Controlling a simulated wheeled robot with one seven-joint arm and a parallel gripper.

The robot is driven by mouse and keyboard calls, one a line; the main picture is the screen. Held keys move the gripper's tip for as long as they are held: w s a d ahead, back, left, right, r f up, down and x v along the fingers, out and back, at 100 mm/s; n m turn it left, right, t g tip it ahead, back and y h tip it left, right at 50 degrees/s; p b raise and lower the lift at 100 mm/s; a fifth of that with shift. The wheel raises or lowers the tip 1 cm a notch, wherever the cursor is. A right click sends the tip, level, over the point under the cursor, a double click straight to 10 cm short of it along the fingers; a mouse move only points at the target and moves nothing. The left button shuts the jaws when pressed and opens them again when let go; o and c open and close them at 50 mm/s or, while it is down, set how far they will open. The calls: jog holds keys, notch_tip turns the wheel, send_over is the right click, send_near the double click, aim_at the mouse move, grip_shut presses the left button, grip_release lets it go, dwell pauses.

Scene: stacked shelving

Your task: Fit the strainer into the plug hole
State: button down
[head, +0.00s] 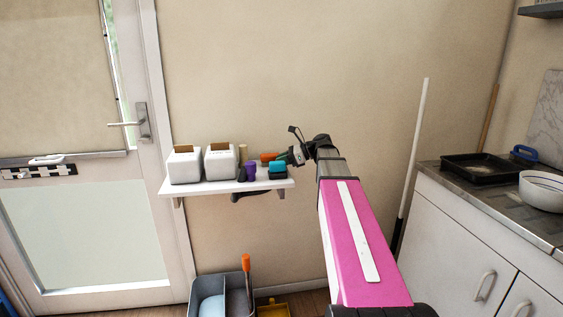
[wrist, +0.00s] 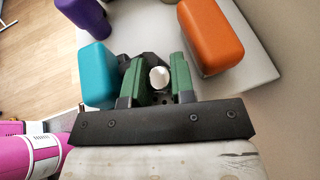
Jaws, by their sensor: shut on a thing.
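My gripper (wrist: 160,85) is at the right end of the white wall shelf, among the small items there, and also shows small in the head view (head: 287,158). Its green fingers are shut on a small pale round thing (wrist: 160,77), which looks like the strainer, though only its rounded top shows. Whether it touches the shelf cannot be told. No plug hole or sink basin is in view.
The white shelf (head: 228,188) holds two white containers (head: 185,166), a purple item (head: 249,171), a teal block (wrist: 92,75) left of the fingers and an orange block (wrist: 210,36) close on their right. A counter (head: 435,176) with a black tray (head: 477,166) and white bowl (head: 542,191) stands right.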

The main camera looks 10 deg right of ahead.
jog(key=shift+f, duration=0.15)
jog(key=c, duration=1.2)
grip_release()
jog(key=shift+c, duration=0.2)
jog(key=v, duration=1.2)
